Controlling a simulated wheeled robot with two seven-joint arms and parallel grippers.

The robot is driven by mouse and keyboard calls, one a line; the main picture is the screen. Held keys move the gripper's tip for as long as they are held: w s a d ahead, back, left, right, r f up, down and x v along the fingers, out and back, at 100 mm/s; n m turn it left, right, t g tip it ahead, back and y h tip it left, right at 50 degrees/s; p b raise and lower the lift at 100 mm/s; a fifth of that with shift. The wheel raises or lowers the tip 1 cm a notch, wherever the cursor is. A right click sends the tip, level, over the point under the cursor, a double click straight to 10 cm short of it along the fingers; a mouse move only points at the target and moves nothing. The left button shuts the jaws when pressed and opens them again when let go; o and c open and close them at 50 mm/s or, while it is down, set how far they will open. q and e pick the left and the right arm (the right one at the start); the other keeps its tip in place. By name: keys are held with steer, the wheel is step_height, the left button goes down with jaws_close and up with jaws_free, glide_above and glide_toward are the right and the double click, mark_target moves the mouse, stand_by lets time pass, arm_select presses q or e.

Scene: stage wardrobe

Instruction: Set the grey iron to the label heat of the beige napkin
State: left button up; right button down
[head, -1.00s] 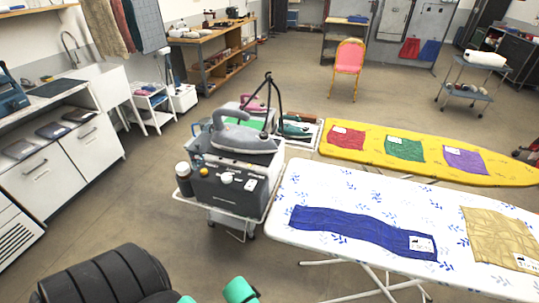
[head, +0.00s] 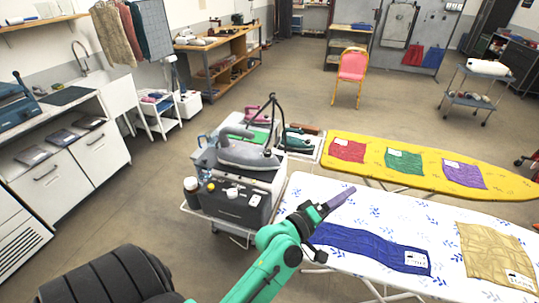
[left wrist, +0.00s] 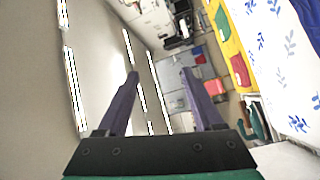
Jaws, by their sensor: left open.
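The grey iron (head: 247,152) rests on top of a dark steam station (head: 235,197) with knobs on its front, on a white cart. The dial setting is too small to read. The beige napkin (head: 490,250) lies flat on the white, blue-leaf ironing board at the right; its white label (head: 518,280) is at its lower edge, its marks unreadable. My left gripper (head: 338,196) is over the white board near the blue cloth, right of the station and apart from the iron. In the left wrist view its purple fingers (left wrist: 160,75) are spread with nothing between them. My right gripper is out of view.
A blue cloth (head: 370,250) with a label lies on the white board. Behind it is a yellow board (head: 425,160) with red, green and purple cloths. Pink (head: 257,113) and green (head: 296,139) irons stand behind the grey one. Floor is open left of the cart.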

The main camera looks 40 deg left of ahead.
mark_target(269, 155)
arm_select(q)
steer(key=w+a+r+n+t+y, duration=0.3)
steer(key=a+r+n+t+y, duration=0.3)
steer(key=n+y, duration=0.65)
steer(key=s+a+f+n+g+y, duration=0.2)
steer(key=a+f+n+g+y, duration=0.4)
steer(key=n, duration=0.6)
steer(key=s+a+f+n+g+y, duration=0.2)
steer(key=a+f+n+g+y, duration=0.15)
steer(key=n+g, duration=0.75)
steer(key=w+a, duration=0.2)
steer(key=a, duration=0.2)
steer(key=w+a+n+t, duration=0.1)
steer(key=w+a, duration=0.1)
steer(key=a, duration=0.2)
steer(key=w+a+t, duration=0.1)
steer(key=w+a, duration=0.1)
steer(key=a, duration=0.2)
steer(key=shift+w+a+r+n+p, duration=0.15)
steer(key=shift+w+a+n+p, duration=0.2)
steer(key=shift+w+a, duration=0.05)
jaws_close()
